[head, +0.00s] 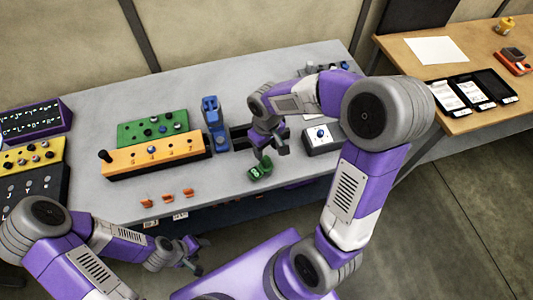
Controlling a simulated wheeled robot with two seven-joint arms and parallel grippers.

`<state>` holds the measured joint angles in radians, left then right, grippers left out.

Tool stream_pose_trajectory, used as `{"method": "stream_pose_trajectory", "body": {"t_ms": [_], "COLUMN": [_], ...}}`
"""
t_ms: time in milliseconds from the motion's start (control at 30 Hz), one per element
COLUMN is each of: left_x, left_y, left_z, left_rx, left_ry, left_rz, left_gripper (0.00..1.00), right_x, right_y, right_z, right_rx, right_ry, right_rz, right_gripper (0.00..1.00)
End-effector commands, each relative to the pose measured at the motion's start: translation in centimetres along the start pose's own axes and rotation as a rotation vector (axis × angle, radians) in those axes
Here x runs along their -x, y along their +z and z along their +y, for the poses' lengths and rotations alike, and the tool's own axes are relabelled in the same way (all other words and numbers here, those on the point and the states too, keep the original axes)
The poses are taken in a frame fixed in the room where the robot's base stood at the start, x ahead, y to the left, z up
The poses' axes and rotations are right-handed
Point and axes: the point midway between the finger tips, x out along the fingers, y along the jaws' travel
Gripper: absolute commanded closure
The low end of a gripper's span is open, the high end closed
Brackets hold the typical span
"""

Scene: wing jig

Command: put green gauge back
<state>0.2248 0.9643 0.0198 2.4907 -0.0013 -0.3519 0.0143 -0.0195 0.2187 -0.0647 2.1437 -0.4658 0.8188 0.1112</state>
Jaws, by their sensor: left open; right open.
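A small green gauge (260,169) lies on the grey table near its front edge. My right gripper (271,152) is open and points down just above and behind the gauge. Its fingers look empty, and I cannot tell whether they touch the gauge. My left gripper (195,256) is open and empty in front of the table's front edge, low in the picture. Which spot the gauge belongs in is not clear from this view.
An orange block with numbered positions (155,158) stands before a green board with knobs (140,131). A blue fixture (214,121) stands beside them. Three small orange pieces (167,198) line the front edge.

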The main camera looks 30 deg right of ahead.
Motion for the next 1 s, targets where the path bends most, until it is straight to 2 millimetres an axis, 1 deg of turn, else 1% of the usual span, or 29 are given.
{"method": "stream_pose_trajectory", "body": {"t_ms": [33,100,200,300,433,1000], "left_x": [0.4,0.6,0.8,0.8,0.9,0.8], "left_y": [0.0,0.0,0.0,0.0,0.0,0.0], "left_z": [0.1,0.2,0.3,0.3,0.3,0.3], "left_rx": [0.0,0.0,0.0,0.0,0.0,0.0], "left_ry": [0.0,0.0,0.0,0.0,0.0,0.0], "left_rz": [0.0,0.0,0.0,0.0,0.0,0.0], "left_gripper": [0.46,0.46,0.46,0.46,0.46,0.46], "right_x": [1.4,2.5,3.8,4.5,4.9,4.8], "right_y": [-0.1,0.0,-0.1,0.0,0.0,0.0], "right_z": [0.0,0.0,0.0,0.0,0.0,0.0], "right_rx": [-0.002,-0.002,-0.001,0.0,0.0,-0.001], "right_ry": [0.0,0.0,0.0,-0.001,-0.001,-0.001], "right_rz": [0.005,0.003,0.003,0.0,-0.001,-0.002], "right_gripper": [0.46,0.46,0.46,0.46,0.46,0.46]}}
